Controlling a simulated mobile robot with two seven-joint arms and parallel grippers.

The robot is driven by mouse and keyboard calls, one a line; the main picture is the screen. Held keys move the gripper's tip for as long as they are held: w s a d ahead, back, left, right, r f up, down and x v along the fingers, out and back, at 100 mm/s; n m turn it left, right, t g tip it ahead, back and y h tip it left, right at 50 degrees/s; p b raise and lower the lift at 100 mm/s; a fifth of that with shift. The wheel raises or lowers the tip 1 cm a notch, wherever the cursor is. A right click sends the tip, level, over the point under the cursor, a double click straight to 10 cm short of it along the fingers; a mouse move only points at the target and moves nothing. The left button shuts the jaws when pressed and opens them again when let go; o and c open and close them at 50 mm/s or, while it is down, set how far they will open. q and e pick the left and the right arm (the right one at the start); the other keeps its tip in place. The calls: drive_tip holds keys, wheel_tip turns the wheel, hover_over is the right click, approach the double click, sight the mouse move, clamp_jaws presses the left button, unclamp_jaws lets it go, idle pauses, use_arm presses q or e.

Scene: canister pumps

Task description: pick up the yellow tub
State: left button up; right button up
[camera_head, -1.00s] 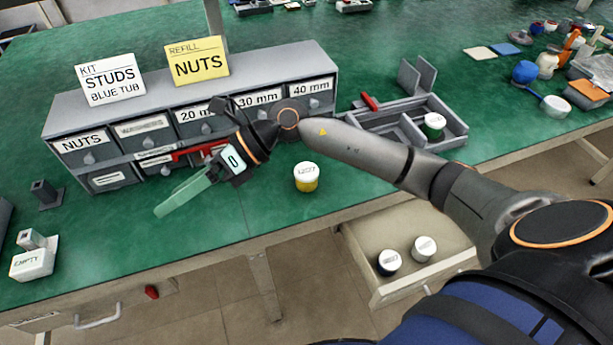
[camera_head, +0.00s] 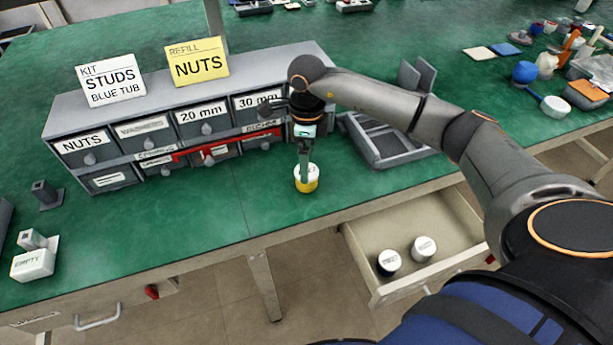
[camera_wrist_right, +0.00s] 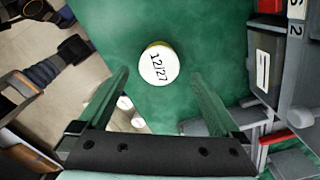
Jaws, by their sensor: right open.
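The yellow tub (camera_head: 306,184) stands upright on the green bench near its front edge, with a white lid. In the right wrist view its lid (camera_wrist_right: 158,65) reads "12/27" and lies ahead of and between the two fingers. My right gripper (camera_head: 304,165) points down over the tub in the head view, and a finger covers part of the lid. In the right wrist view the fingers (camera_wrist_right: 165,88) are apart with nothing between them at their near part. My left gripper does not show.
A grey drawer cabinet (camera_head: 130,137) stands close behind the tub, with two sign cards on top. A grey divided tray (camera_head: 385,150) is to the right, partly behind my arm. An open drawer (camera_head: 365,250) below the bench holds two white-lidded tubs.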

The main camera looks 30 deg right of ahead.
wheel_tip(320, 180, down, 6)
drive_tip(key=shift+a+r, duration=0.1)
idle(0.4)
drive_tip(key=shift+r, duration=0.1)
drive_tip(key=c, duration=1.5)
